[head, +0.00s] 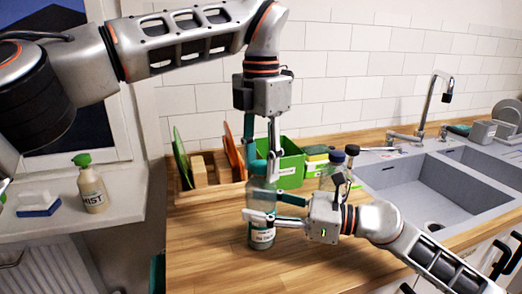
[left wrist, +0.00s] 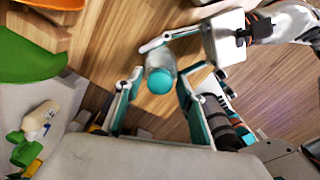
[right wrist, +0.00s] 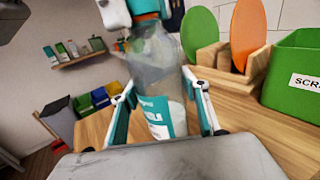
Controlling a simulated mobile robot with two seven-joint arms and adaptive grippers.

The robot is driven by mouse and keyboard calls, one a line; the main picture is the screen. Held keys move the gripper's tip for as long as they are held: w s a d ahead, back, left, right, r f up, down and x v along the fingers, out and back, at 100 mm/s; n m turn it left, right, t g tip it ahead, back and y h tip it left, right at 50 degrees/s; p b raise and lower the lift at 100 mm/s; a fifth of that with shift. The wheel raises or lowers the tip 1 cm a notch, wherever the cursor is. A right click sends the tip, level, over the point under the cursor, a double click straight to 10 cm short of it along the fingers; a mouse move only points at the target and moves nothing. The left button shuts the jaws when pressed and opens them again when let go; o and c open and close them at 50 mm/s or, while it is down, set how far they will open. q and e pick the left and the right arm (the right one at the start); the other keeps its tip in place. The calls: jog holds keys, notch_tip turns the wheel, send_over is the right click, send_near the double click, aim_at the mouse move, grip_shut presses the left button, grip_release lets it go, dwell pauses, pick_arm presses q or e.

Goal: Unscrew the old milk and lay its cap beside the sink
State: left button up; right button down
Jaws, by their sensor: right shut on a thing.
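The old milk (head: 262,236) is a clear bottle with a white and teal label, upright on the wooden counter left of the sink (head: 405,185). My right gripper (head: 262,217) is shut around its body from the right; the label shows between the fingers in the right wrist view (right wrist: 158,115). The teal cap (left wrist: 159,82) is on top of the bottle in the left wrist view. My left gripper (left wrist: 160,76) points down from above, with its fingers on either side of the cap and a gap visible. In the head view the fingers mostly hide the cap.
A green bin (head: 290,168) and a wooden rack (head: 205,170) with boards stand behind the bottle. Dark-capped bottles (head: 335,172) stand behind my right gripper. The faucet (head: 432,105) rises behind the sink. A spray bottle (head: 91,188) is on the left ledge. The front counter is clear.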

pick_arm(q)
jog(key=shift+c, duration=0.4)
grip_shut()
jog(key=n, duration=0.5)
jog(key=shift+o, duration=1)
grip_release()
jog(key=shift+r, duration=2.3)
pick_arm(e)
jog(key=c, duration=1)
grip_release()
jog(key=shift+c, duration=0.2)
